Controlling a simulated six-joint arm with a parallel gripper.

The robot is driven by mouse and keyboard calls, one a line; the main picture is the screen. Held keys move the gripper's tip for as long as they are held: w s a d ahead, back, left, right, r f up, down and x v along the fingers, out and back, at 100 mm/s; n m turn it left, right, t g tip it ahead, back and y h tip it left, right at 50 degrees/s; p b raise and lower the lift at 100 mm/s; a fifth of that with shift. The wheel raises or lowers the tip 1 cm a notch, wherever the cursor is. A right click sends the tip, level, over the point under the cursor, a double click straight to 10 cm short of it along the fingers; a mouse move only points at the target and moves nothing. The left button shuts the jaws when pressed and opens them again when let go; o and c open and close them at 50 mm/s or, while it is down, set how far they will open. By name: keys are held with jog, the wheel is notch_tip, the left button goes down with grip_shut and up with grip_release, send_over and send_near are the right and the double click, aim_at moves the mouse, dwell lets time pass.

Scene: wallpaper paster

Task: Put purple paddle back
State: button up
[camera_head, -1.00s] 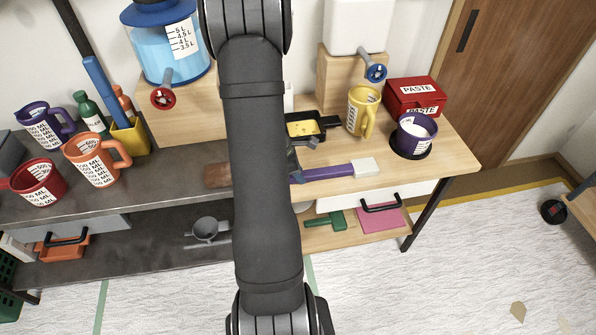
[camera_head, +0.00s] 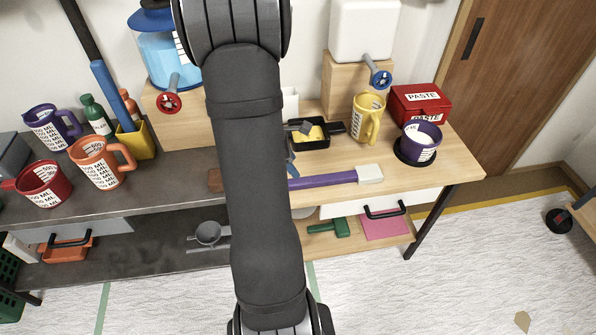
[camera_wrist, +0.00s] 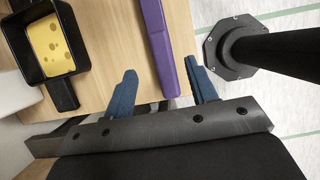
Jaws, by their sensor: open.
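The purple paddle (camera_head: 325,180) lies flat on the wooden part of the table, its pale, whitish end at the right and its purple handle running left behind my arm. In the wrist view, its purple handle (camera_wrist: 167,42) reaches down between my two blue fingers. My gripper (camera_wrist: 162,82) is open, with one finger on each side of the handle and a gap to both. I cannot tell how high the fingers are above the table. In the head view, my arm hides most of my gripper; only a bit of blue finger shows beside the handle.
A black tray (camera_head: 309,145) with yellow inside stands behind the paddle. A yellow jug (camera_head: 368,118), a purple cup (camera_head: 420,142) and a red paste box (camera_head: 418,103) stand at right. The table's front edge is close to the paddle. Several jugs stand at left.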

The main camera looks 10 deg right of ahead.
aim_at(304, 179)
jog(key=v, duration=0.4)
jog(key=shift+f, duration=0.1)
jog(key=x, duration=1.2)
jog(key=shift+w+r, duration=0.1)
jog(key=shift+r, duration=1.15)
